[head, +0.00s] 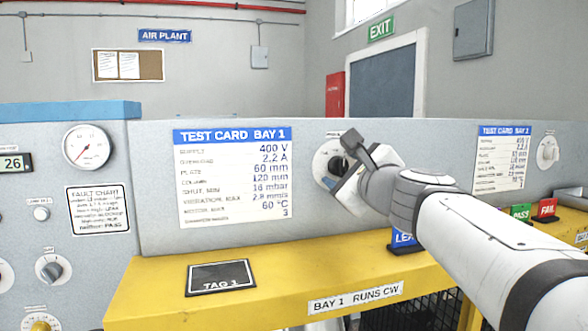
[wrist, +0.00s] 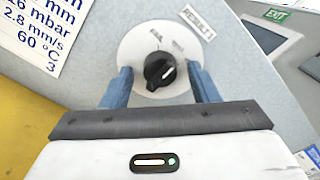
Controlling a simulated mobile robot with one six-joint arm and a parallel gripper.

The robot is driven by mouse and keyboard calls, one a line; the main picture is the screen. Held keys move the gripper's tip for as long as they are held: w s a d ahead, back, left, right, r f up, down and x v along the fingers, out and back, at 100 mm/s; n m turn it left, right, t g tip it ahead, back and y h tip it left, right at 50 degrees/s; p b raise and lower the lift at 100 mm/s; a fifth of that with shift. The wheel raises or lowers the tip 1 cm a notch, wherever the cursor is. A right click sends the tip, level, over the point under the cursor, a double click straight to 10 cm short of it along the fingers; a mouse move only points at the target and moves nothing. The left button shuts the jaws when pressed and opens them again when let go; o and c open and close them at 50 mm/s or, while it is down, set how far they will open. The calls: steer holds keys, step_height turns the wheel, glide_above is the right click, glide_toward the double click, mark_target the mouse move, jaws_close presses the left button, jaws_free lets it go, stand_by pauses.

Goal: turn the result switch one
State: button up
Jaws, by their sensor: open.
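The result switch one (wrist: 160,72) is a black knob on a round white plate (wrist: 137,47) on the grey panel, beside a label reading RESULT 1 (wrist: 198,22). In the head view my gripper (head: 340,178) is at the panel and hides part of the plate (head: 321,160).
The test card (head: 235,178) is on the panel left of the switch. A yellow ledge (head: 250,290) runs below with a TAG 1 plate (head: 221,277) and a blue sign (head: 403,240). Green PASS (head: 521,213) and red FAIL (head: 547,209) signs stand at the right.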

steer(key=c, duration=1)
steer(key=shift+f+n+b, duration=0.1)
steer(key=shift+n+b, duration=0.2)
steer(key=shift+f+n+b, duration=0.1)
steer(key=shift+n+b, duration=0.4)
steer(key=shift+b, duration=0.1)
steer(key=n+b, duration=0.3)
steer(key=shift+n+b, duration=2)
steer(key=shift+n, duration=0.2)
steer(key=shift+r, duration=0.2)
